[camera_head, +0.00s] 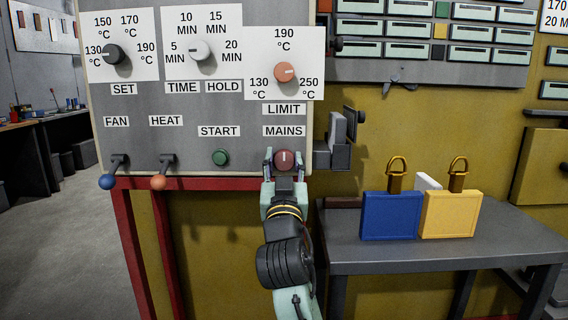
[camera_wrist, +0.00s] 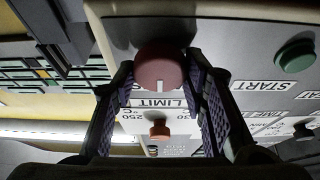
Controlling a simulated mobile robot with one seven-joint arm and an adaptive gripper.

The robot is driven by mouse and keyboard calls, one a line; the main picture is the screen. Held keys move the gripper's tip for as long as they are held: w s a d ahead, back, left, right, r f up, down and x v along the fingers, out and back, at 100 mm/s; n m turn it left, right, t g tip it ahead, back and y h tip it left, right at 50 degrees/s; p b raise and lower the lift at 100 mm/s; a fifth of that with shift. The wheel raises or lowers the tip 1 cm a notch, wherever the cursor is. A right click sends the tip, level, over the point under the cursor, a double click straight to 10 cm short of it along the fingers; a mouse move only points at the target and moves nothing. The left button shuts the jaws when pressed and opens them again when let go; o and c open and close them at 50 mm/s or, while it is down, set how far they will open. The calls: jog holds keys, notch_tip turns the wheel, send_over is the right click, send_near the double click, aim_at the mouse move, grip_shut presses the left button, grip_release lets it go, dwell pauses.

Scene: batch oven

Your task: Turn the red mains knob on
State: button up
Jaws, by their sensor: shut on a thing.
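The red mains knob (camera_head: 284,160) is on the grey control panel, under the MAINS label, at the panel's lower right. Its white pointer line is upright in the head view. My gripper (camera_head: 285,158) is at the knob, with one finger on each side of it, shut on it. In the wrist view the knob (camera_wrist: 160,68) sits between the two dark fingers of my gripper (camera_wrist: 163,80). The exact finger contact is partly hidden there.
The green START button (camera_head: 220,158) is left of the knob. A blue-tipped FAN lever (camera_head: 108,181) and an orange-tipped HEAT lever (camera_head: 159,181) hang further left. A grey bracket (camera_head: 335,154) juts out to the right. A table (camera_head: 440,260) bears blue and yellow padlock-like blocks.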

jog(key=shift+a+m, duration=0.1)
jog(key=shift+m, duration=0.4)
jog(key=m+h, duration=0.2)
jog(key=m, duration=0.2)
jog(key=shift+a+h, duration=0.1)
jog(key=shift+h, duration=0.3)
jog(key=m+g+h, duration=0.1)
jog(key=m, duration=0.2)
jog(key=m+g+h, duration=0.1)
jog(key=m+h, duration=0.1)
jog(key=m, duration=0.2)
jog(key=shift+m+b, duration=0.3)
jog(key=shift+b, duration=0.1)
jog(key=m+g+h, duration=0.1)
jog(key=m+g, duration=0.1)
jog(key=m, duration=0.3)
jog(key=shift+b, duration=0.4)
jog(key=shift+m+g, duration=0.9)
jog(key=shift+m, duration=1.5)
jog(key=o, duration=1.1)
jog(key=shift+s, duration=0.1)
